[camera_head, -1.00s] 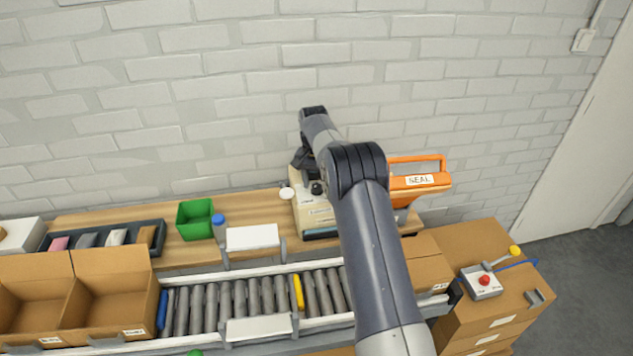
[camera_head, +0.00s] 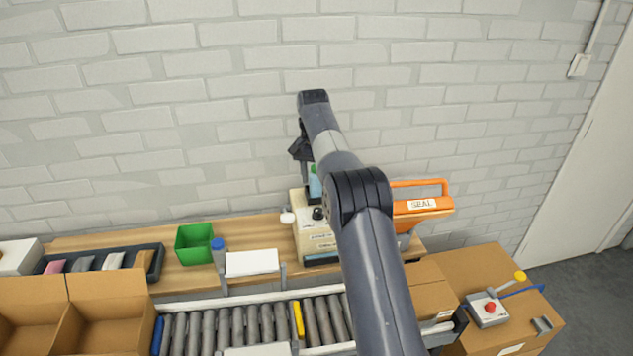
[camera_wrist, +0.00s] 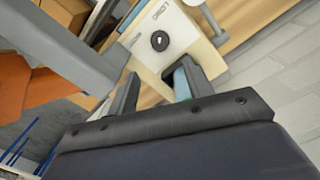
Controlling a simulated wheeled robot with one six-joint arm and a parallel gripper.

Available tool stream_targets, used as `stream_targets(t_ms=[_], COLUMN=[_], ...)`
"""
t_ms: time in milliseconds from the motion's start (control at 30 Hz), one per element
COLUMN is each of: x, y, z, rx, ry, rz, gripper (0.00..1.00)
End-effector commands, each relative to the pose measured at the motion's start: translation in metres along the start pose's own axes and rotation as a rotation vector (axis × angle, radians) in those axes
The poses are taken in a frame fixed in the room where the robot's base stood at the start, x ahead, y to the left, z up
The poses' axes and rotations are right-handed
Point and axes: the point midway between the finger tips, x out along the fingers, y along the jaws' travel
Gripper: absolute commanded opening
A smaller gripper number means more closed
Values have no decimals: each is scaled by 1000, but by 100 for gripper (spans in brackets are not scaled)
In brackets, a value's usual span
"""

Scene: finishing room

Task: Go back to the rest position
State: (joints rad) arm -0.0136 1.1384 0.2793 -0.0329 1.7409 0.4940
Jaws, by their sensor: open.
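My gripper (camera_head: 300,149) is raised above the back of the wooden bench, over the cream machine (camera_head: 316,240), with my arm crossing in front of it. In the wrist view my gripper (camera_wrist: 158,83) has its two fingers apart. The cream machine with its black knob (camera_wrist: 160,41) shows beyond them. A light blue bottle (camera_head: 314,184) with a green top stands at the machine, partly hidden by my arm. A light blue piece (camera_wrist: 182,86) shows beside the right finger in the wrist view; I cannot tell whether they touch.
An orange sealer (camera_head: 422,206) stands right of my arm. A roller conveyor (camera_head: 236,325) runs in front, with open cartons (camera_head: 108,312) at left. A green bin (camera_head: 194,244) sits on the bench. A control box (camera_head: 487,310) rests on cartons at right.

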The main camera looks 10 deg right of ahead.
Motion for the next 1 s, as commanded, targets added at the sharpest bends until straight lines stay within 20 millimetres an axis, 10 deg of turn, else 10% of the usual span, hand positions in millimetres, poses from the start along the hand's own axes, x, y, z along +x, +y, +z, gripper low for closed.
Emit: stream_targets(t_ms=[367,1000], x=[7,105], y=[0,0], z=[0,0], rx=[0,0], ry=[-1,-2], rz=[0,1], gripper=[49,49])
